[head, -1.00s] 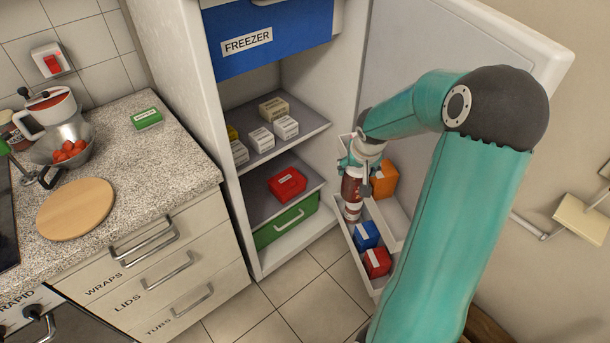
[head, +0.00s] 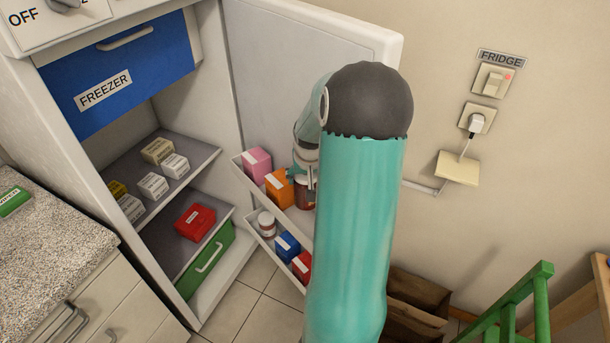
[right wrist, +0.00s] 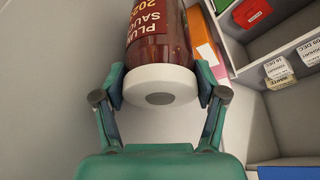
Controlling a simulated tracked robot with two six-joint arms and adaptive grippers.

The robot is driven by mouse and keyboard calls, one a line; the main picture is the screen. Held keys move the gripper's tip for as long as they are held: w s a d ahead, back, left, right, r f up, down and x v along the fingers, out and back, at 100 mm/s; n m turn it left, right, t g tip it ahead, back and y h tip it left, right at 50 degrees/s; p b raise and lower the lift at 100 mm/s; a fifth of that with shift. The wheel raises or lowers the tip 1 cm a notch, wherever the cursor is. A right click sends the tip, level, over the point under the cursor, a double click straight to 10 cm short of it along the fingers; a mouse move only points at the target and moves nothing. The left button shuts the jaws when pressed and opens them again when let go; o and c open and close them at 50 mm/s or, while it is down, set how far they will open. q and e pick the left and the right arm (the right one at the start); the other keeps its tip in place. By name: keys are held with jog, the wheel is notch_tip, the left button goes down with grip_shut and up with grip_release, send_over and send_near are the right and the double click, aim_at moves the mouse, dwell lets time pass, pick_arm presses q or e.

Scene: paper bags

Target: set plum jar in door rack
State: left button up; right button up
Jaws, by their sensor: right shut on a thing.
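The plum jar (right wrist: 158,35) is dark red-brown with a white lid and a label reading "PLUM SAUCE" in the right wrist view. My right gripper (right wrist: 160,88) is shut on it at the lid end, a finger on each side. In the head view my right gripper (head: 306,172) is above the jar (head: 304,194), which is mostly hidden by my arm. The jar is at the upper door rack (head: 243,177), just right of the orange box (head: 279,188). I cannot tell whether its base rests on the rack. My left gripper is not in view.
A pink box (head: 257,163) stands left of the orange one. The lower door rack holds a white-capped jar (head: 266,224), a blue box (head: 287,246) and a red box (head: 302,265). The open fridge door (head: 300,50) stands behind my right arm.

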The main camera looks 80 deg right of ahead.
notch_tip(320, 180, down, 8)
jog(key=b, duration=0.5)
jog(key=shift+f, duration=0.1)
jog(key=shift+f+b, duration=1)
jog(key=shift+b, duration=0.35)
jog(key=o, duration=1.8)
jog(key=shift+f, duration=0.1)
